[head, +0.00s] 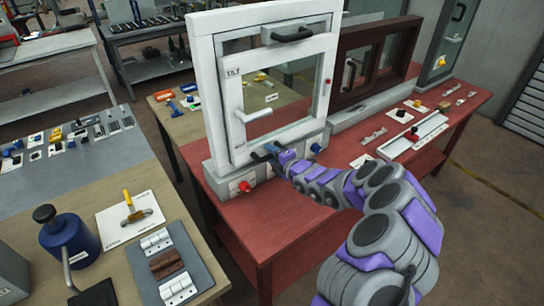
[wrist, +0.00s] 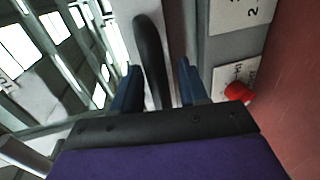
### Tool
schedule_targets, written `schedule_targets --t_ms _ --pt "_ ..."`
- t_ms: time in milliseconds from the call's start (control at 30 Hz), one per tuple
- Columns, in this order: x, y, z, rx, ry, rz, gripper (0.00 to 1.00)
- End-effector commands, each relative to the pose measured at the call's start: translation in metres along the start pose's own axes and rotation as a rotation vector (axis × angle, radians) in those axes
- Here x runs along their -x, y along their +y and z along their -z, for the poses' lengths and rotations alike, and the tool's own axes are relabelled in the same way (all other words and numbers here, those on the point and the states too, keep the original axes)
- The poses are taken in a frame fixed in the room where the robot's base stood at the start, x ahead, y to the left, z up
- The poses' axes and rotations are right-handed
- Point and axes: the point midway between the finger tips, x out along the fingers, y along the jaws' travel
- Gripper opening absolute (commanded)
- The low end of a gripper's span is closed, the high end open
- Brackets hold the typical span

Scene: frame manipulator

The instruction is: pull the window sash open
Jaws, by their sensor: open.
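The white window frame (head: 207,90) stands on the red table in the head view. Its glazed sash (head: 290,125) has a white lever handle (head: 252,114) and a "TILT" label, and looks seated in the frame. A black pull handle (head: 292,35) is at the top of the unit. My gripper (head: 265,150) is at the window's lower edge, by a dark handle. In the wrist view my gripper (wrist: 158,80) is open, with its blue fingers on either side of the black handle (wrist: 150,48). Contact with the handle cannot be told.
A red knob (head: 244,186) sits on the base below the sash and a red knob (wrist: 238,92) shows in the wrist view. A brown window (head: 370,60) stands to the right on the red table (head: 290,218). A wooden bench (head: 120,280) with tools is at left.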

Motion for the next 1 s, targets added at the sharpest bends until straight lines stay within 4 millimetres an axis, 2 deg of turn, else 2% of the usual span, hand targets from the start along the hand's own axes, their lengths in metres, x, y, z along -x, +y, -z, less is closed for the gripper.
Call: schedule_targets --t_ms 267,700,1000 --pt "-0.0006 0.0000 0.0001 0.000 0.000 0.000 0.41" --pt "-0.0009 -0.0013 0.0000 0.000 0.001 0.002 0.00" --pt "-0.0012 -0.0024 -0.0001 -0.001 0.001 0.004 0.00"
